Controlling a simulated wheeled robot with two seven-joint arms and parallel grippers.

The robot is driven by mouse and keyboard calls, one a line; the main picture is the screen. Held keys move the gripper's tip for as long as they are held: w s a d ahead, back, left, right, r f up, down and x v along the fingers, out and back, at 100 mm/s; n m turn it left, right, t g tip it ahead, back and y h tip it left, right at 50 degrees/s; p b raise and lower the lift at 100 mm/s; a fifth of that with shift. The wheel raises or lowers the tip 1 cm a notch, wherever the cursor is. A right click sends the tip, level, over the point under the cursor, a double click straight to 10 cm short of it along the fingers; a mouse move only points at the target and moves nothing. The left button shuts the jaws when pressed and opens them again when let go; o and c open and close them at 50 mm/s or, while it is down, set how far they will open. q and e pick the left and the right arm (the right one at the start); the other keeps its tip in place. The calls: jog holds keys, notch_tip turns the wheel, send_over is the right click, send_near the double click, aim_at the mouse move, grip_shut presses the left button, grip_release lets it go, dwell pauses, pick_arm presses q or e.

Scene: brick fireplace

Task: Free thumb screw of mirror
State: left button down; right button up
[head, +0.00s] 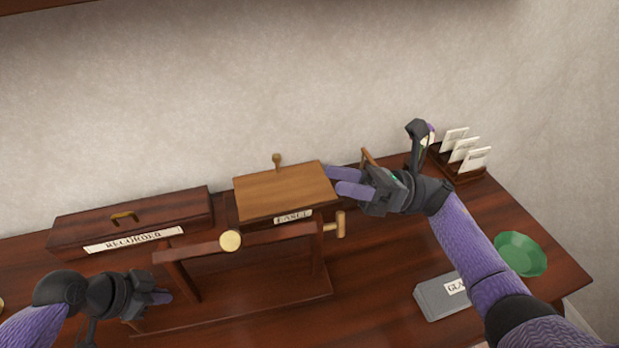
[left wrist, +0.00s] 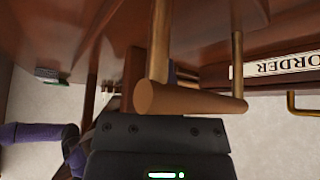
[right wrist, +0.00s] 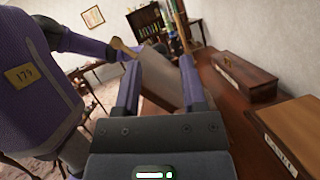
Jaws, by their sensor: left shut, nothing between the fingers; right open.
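The mirror stand (head: 317,258) is a dark wooden frame on a base, its top bar tilted, with a round pale brass disc (head: 230,241) on the bar. A brass T-shaped thumb screw (head: 340,225) sticks out of its right end. It also shows in the right wrist view (right wrist: 122,48), left of a grey panel (right wrist: 160,75) that looks like the mirror's face. My right gripper (head: 346,182) is open and empty, above and behind the thumb screw, beside the EASEL box. My left gripper (head: 163,297) is shut and empty beside the stand's left end.
The RECORDER box (head: 135,215) and the EASEL box (head: 285,190) stand behind the mirror stand. To the right are a grey GLASS-type labelled box (head: 430,298), a green bowl (head: 520,253) and a card rack (head: 465,170).

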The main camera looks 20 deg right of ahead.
aim_at(343, 211)
jog(key=a+n+g+h, duration=0.1)
jog(key=g+h, duration=0.1)
jog(key=a+n+g+h, duration=0.1)
jog(key=n+g+h, duration=0.1)
jog(key=a+n+g+h, duration=0.2)
jog(key=h, duration=0.1)
jog(key=shift+w+r+g, duration=0.15)
jog(key=shift+w+g, duration=0.2)
jog(key=shift+g, duration=0.05)
jog(key=w+d+m+h, duration=0.1)
jog(key=w+d+h, duration=0.1)
jog(key=d+h, duration=0.7)
jog(key=shift+t+h, duration=0.3)
jog(key=shift+h, duration=0.4)
jog(key=x, duration=0.7)
jog(key=a+x, duration=0.1)
jog(key=x, duration=0.3)
jog(key=shift+a, duration=0.1)
grip_shut()
